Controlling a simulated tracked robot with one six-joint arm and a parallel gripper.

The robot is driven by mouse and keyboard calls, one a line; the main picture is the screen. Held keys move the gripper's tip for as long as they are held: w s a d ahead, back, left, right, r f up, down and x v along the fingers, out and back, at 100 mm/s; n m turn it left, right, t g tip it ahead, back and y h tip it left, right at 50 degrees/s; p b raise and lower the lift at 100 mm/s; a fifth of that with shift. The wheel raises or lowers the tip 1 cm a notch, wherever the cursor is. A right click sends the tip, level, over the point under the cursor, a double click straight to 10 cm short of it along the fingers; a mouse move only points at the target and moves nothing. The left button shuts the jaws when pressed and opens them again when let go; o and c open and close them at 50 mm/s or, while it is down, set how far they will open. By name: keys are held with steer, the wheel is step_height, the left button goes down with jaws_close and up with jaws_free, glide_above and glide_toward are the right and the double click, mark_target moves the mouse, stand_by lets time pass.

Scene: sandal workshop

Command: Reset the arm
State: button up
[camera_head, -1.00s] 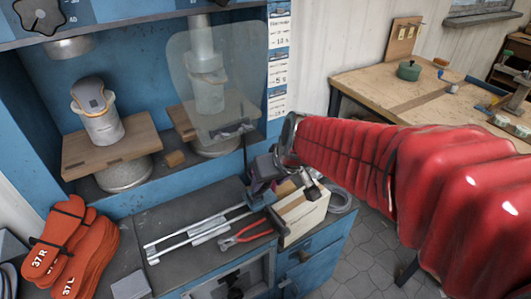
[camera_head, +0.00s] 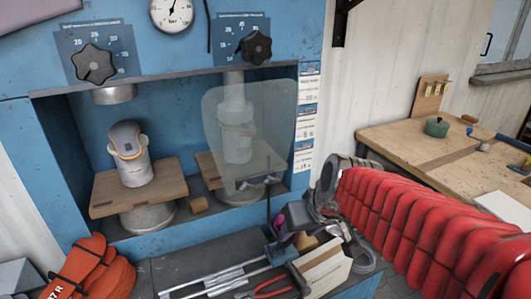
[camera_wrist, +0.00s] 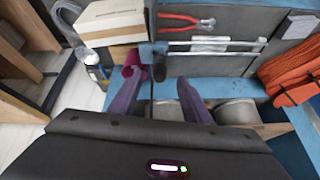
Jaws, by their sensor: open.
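My gripper (camera_wrist: 160,100) shows in the wrist view as two purple fingers set well apart, with nothing between them. In the head view my arm, in a red ribbed sleeve, reaches in from the right. My gripper (camera_head: 283,232) there is in front of the blue press, above the wooden box, and is partly hidden by the wrist. The gripper is apart from the work things below it.
The blue press (camera_head: 40,62) holds two wooden platforms and a clear shield (camera_head: 222,120). A wooden box (camera_head: 325,268), red pliers (camera_wrist: 186,20) and metal rails (camera_wrist: 212,42) lie on the shelf. A workbench (camera_head: 400,135) stands right.

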steer(key=s+d+m+h, duration=0.1)
steer(key=s+d+m, duration=0.1)
steer(key=s, duration=1.2)
steer(key=shift+d+r+h, duration=0.2)
steer(key=shift+d+h, duration=0.2)
steer(key=shift+d, duration=0.3)
stand_by(5.9)
